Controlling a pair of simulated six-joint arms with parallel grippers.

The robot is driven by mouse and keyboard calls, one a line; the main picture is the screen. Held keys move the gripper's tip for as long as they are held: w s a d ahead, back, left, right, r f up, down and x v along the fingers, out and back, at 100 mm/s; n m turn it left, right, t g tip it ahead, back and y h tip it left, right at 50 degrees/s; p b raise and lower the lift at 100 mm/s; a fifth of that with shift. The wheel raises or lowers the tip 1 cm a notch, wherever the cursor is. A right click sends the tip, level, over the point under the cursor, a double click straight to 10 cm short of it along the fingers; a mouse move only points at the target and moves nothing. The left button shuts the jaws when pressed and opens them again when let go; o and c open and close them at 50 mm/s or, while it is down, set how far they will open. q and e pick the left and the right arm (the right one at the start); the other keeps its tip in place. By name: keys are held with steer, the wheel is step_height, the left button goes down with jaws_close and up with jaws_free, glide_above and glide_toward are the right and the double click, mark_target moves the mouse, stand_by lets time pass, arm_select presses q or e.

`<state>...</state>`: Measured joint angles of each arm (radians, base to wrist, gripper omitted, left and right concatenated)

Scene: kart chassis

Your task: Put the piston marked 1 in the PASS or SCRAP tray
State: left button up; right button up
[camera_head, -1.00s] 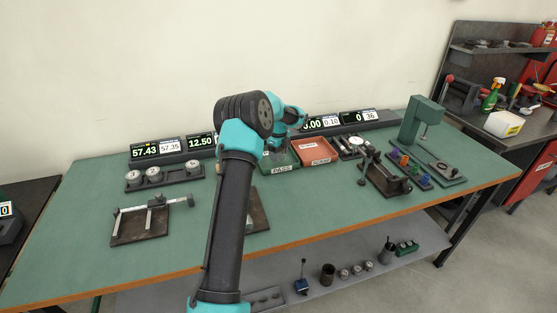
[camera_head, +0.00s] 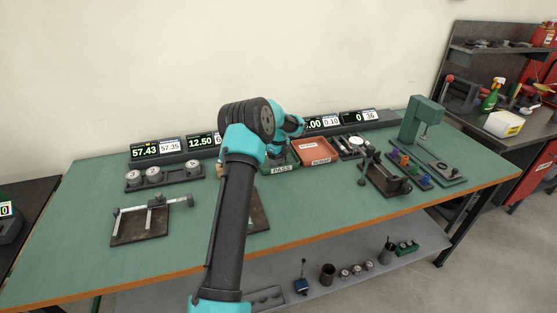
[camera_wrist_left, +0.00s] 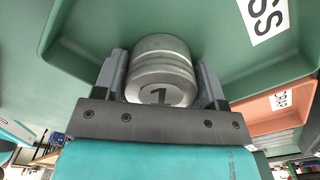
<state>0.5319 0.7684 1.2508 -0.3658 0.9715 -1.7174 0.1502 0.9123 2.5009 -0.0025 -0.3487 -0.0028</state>
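The piston marked 1 (camera_wrist_left: 160,72) is a silvery metal cylinder with a dark 1 on its end face. It sits between the two fingers of my left gripper (camera_wrist_left: 165,80), which is shut on it. In the head view my left gripper (camera_head: 283,155) is at the green PASS tray (camera_head: 283,169), and the piston is hard to make out there. The wrist view shows the green PASS tray (camera_wrist_left: 270,60) close around the piston; I cannot tell whether they touch. The red SCRAP tray (camera_head: 318,148) is just to the right. My right gripper is not in view.
Digital readouts (camera_head: 158,150) line the back of the bench. A holder with several pistons (camera_head: 153,176) and a caliper on a plate (camera_head: 140,225) are at left. A dark fixture (camera_head: 385,178) and a green press (camera_head: 420,125) stand at right.

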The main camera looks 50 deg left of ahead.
arm_select(q)
steer(key=shift+o, duration=0.4)
steer(key=shift+r, duration=0.1)
step_height(320, 180, up, 12)
stand_by(0.4)
stand_by(0.5)
